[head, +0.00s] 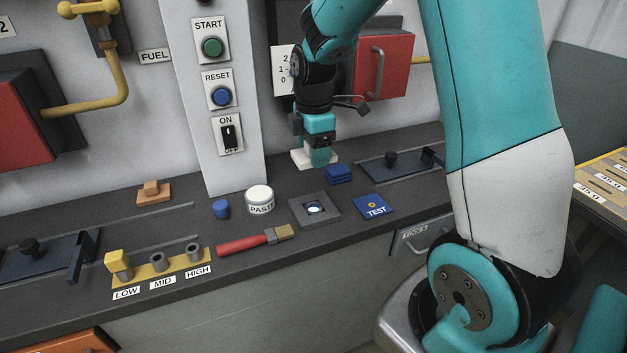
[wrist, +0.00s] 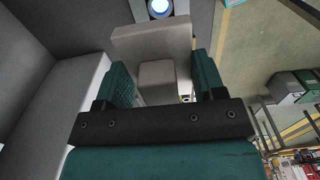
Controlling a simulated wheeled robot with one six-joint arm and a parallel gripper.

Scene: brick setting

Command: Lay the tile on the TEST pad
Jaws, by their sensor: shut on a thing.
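The pale tile (head: 299,160) shows in the head view at the back of the counter, partly hidden by my gripper (head: 320,159). In the wrist view the tile (wrist: 150,40) is a flat whitish plate with a block-shaped grip, and my gripper (wrist: 163,82) is shut on that grip, a teal finger on each side. I cannot tell whether the tile touches the counter. The TEST pad (head: 375,207) is a blue square with a small orange mark, near the counter's front edge, to the right and nearer than my gripper. Its top is bare.
A grey block with a lit lens (head: 315,208) lies left of the pad. A blue stack (head: 339,175) stands close to my gripper. A PASTE jar (head: 260,200), a blue cylinder (head: 221,209) and a red-handled brush (head: 253,240) lie farther left. A dark slide (head: 398,162) is at right.

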